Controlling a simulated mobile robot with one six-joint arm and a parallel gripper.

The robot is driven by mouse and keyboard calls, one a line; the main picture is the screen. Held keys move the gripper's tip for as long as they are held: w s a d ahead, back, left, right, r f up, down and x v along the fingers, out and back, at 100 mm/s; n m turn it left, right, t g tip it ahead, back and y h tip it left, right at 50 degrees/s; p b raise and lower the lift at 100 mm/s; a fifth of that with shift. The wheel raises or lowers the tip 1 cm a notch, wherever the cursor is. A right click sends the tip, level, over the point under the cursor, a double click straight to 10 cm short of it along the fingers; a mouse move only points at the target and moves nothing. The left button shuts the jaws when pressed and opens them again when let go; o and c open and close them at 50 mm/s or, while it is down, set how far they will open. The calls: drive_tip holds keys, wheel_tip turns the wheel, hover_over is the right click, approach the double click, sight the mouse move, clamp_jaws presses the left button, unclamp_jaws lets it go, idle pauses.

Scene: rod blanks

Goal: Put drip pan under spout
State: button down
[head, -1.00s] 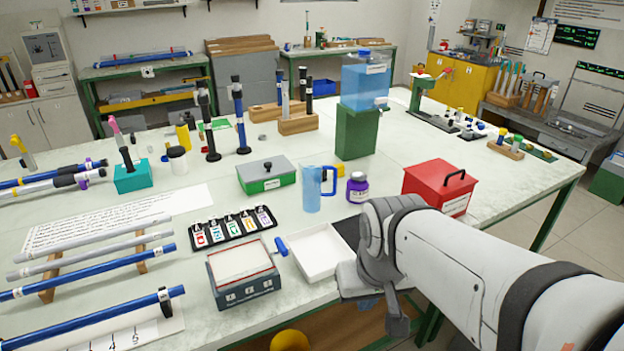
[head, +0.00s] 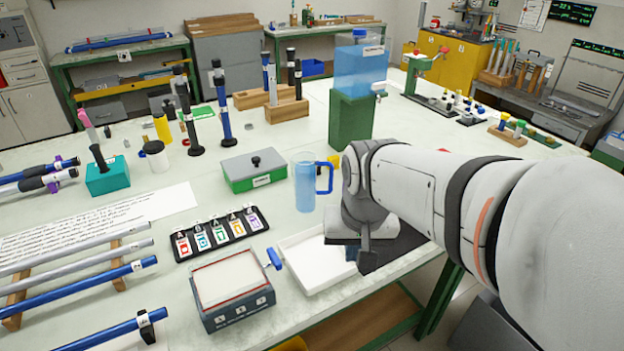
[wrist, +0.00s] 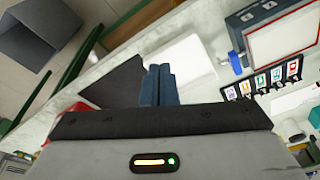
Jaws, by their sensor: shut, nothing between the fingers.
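The drip pan seems to be the shallow white tray (head: 300,270), lying flat near the front table edge. It also shows in the wrist view (wrist: 190,62). The spout is a small tap (head: 380,88) on the right of the blue water tank (head: 358,70), which stands on a green block (head: 350,120) farther back. My gripper (head: 350,253) is over the tray's right end, beside a dark mat (head: 400,240). Its blue-grey fingers (wrist: 157,85) are shut with nothing between them, between tray and mat in the wrist view. I cannot tell their height above the tray.
A blue jug (head: 305,185) stands behind the tray. A grey box with a pale top (head: 230,285) sits left of it, with a blue handle (head: 274,258) between. A green-and-grey box (head: 253,170) is farther back. My arm hides the table right of the jug.

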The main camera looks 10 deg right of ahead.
drive_tip(key=w+d+f+m+g+b, duration=0.1)
drive_tip(key=w+d+f+m, duration=0.25)
drive_tip(key=w, duration=0.35)
drive_tip(key=w+d+f+m+b, duration=0.2)
drive_tip(key=w+d+f+m, duration=0.15)
drive_tip(key=w, duration=0.35)
drive_tip(key=w+d+f+m+g+b, duration=0.1)
drive_tip(key=w+d+f+m, duration=0.2)
drive_tip(key=w+m, duration=0.3)
drive_tip(key=shift+n, duration=0.6)
drive_tip(key=f, duration=0.5)
drive_tip(key=w+f, duration=0.1)
drive_tip(key=f, duration=0.2)
drive_tip(key=shift+a+f, duration=0.15)
drive_tip(key=shift+a, duration=0.15)
drive_tip(key=a, duration=0.2)
drive_tip(key=s, duration=0.1)
drive_tip(key=shift+a+f, duration=0.25)
drive_tip(key=shift+a, duration=0.15)
drive_tip(key=shift+s+a, duration=0.1)
drive_tip(key=shift+a, duration=0.35)
